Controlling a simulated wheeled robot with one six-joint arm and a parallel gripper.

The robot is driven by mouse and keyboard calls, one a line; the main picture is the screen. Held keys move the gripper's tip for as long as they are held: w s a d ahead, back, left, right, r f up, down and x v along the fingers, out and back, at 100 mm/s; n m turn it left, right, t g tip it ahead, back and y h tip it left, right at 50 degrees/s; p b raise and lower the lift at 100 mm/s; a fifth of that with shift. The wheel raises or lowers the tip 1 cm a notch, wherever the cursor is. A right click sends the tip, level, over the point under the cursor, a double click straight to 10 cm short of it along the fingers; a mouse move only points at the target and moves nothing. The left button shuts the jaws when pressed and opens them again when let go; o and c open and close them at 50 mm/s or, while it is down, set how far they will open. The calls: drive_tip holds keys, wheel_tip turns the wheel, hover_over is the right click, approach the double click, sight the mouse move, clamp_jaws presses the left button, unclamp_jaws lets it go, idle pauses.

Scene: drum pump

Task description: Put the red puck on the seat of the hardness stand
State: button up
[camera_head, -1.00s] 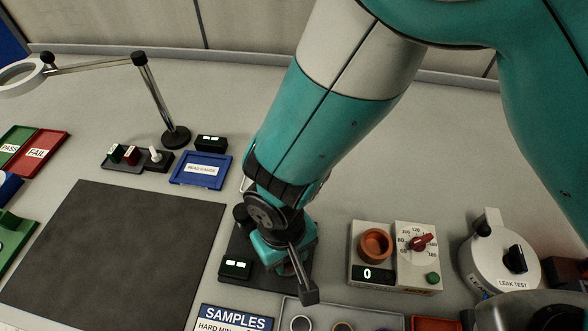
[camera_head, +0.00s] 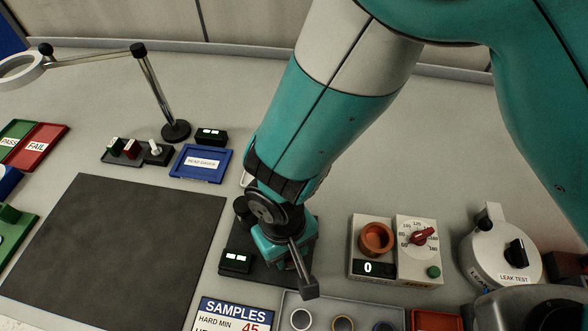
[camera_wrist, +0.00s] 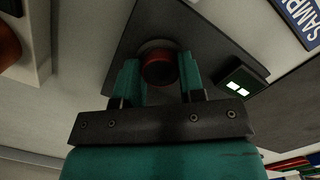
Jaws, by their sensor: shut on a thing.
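My gripper (camera_wrist: 160,82) is shut on the red puck (camera_wrist: 158,70), with one teal finger on each side of it. The hardness stand shows as a dark base plate (camera_wrist: 128,52) with a small lit display (camera_wrist: 240,84) in the wrist view. A round grey seat (camera_wrist: 157,44) shows just behind the puck, and the puck covers much of it. I cannot tell whether the puck touches the seat. In the head view my arm hides the puck and most of the stand; its display (camera_head: 236,261) and part of its dark base show.
An orange cup (camera_head: 376,239) and red-knobbed dial unit (camera_head: 420,240) stand to the right. The samples tray (camera_head: 290,306) and SAMPLES sign (camera_head: 236,312) are in front. A dark mat (camera_head: 115,250) lies left, bare. A blue tray (camera_head: 200,164) and lamp base (camera_head: 176,130) are behind.

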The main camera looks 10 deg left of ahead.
idle(0.4)
drive_tip(key=o, duration=1.3)
drive_tip(key=shift+r+p, duration=3.3)
drive_tip(key=shift+r, duration=0.75)
